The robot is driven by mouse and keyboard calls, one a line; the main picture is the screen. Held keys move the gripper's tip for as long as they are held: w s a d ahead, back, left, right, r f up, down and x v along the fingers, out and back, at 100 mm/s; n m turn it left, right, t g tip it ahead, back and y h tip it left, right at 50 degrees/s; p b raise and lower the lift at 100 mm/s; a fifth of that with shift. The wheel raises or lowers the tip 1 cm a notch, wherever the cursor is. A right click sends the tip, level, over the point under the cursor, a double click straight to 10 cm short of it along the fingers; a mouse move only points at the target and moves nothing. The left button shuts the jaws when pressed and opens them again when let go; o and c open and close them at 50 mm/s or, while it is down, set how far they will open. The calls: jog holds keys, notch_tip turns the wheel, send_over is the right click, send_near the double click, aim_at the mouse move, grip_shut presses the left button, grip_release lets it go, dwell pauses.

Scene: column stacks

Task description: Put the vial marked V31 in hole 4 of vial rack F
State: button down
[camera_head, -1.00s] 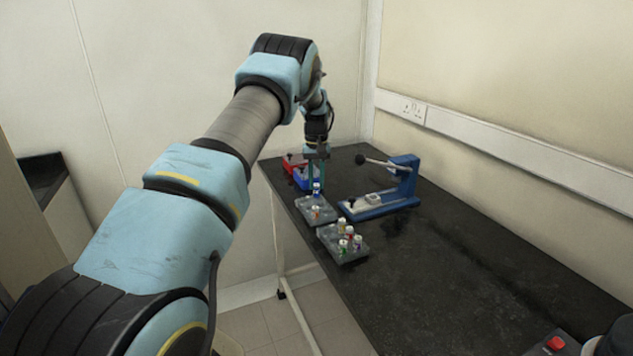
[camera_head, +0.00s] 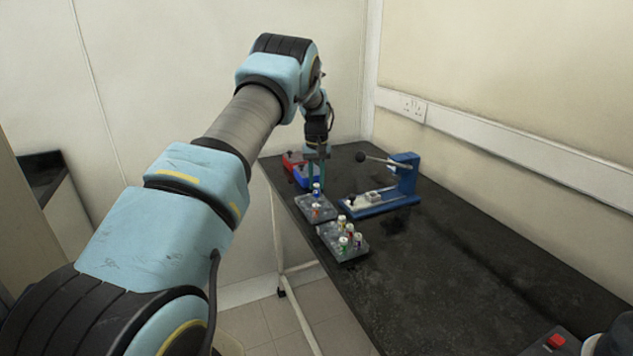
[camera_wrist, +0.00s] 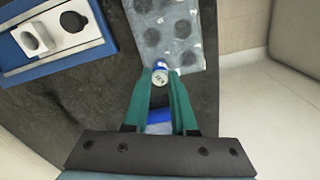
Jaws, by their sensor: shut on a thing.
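My gripper (camera_wrist: 162,80) is shut on a vial (camera_wrist: 160,77) with a white top, a small dark mark and a blue band. The mark looks like V31 upside down but is small. The vial also shows in the head view (camera_head: 316,188), upright between my fingers. It is at the edge of the far grey rack (camera_head: 304,203), which shows in the wrist view (camera_wrist: 162,47) with several dark round holes. I cannot tell whether the vial's lower end is in a hole. No rack letter or hole number is legible.
An orange-marked vial (camera_head: 315,209) stands in the far rack. A nearer grey rack (camera_head: 351,255) holds several vials. A blue lever press (camera_head: 383,204) stands to the right. Red (camera_head: 290,160) and blue (camera_head: 304,181) containers are behind. The bench's right part is largely clear.

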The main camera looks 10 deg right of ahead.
jog(key=shift+f, duration=0.25)
jog(key=shift+f, duration=0.3)
jog(key=shift+c, duration=1.6)
grip_release()
jog(key=shift+r+p, duration=1.4)
jog(key=shift+r, duration=1.6)
